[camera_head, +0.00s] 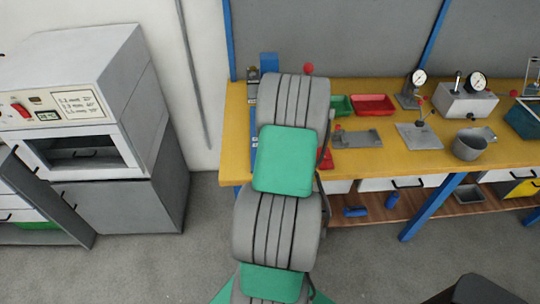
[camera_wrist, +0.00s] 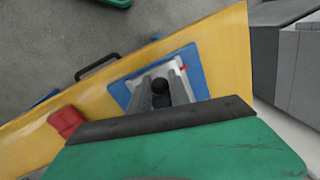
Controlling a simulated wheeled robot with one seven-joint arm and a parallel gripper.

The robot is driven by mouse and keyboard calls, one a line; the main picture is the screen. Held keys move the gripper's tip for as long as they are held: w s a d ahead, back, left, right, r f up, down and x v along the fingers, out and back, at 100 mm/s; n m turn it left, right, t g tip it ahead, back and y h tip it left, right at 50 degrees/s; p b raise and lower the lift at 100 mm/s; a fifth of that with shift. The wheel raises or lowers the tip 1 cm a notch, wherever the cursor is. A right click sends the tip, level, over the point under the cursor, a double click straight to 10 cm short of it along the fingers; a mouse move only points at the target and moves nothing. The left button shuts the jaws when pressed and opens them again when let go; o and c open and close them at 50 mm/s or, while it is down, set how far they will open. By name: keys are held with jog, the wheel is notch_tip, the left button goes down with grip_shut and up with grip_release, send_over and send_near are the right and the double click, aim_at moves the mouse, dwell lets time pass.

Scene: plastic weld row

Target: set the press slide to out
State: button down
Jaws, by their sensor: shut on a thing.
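In the wrist view a blue base (camera_wrist: 205,68) lies on the yellow bench top, with a pale metal plate and a small red mark on it. A black round knob (camera_wrist: 159,86), which looks like the handle of the press slide, stands between my fingers. My gripper (camera_wrist: 162,77) is shut on this knob, one grey finger on each side. The fingers and the green wrist cover hide part of the plate, so I cannot tell the slide's setting. In the head view my arm hides my gripper and the knob; blue parts (camera_head: 268,62) show behind it.
The yellow bench (camera_head: 400,160) carries a red tray (camera_head: 373,104), a green bin (camera_head: 341,105), dial gauges (camera_head: 417,77) and a grey cup (camera_head: 468,147). A grey oven (camera_head: 82,157) stands at the left. A red object (camera_wrist: 66,121) lies near my gripper in the wrist view.

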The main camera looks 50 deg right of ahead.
jog(key=c, duration=1.5)
grip_release()
jog(key=shift+s+a, duration=0.15)
jog(key=shift+s, duration=0.1)
jog(key=shift+w, duration=0.1)
notch_tip(320, 180, up, 8)
jog(key=s+b, duration=0.1)
jog(key=shift+s+d+f, duration=0.15)
jog(key=shift+s+d, duration=0.05)
jog(key=shift+d, duration=0.2)
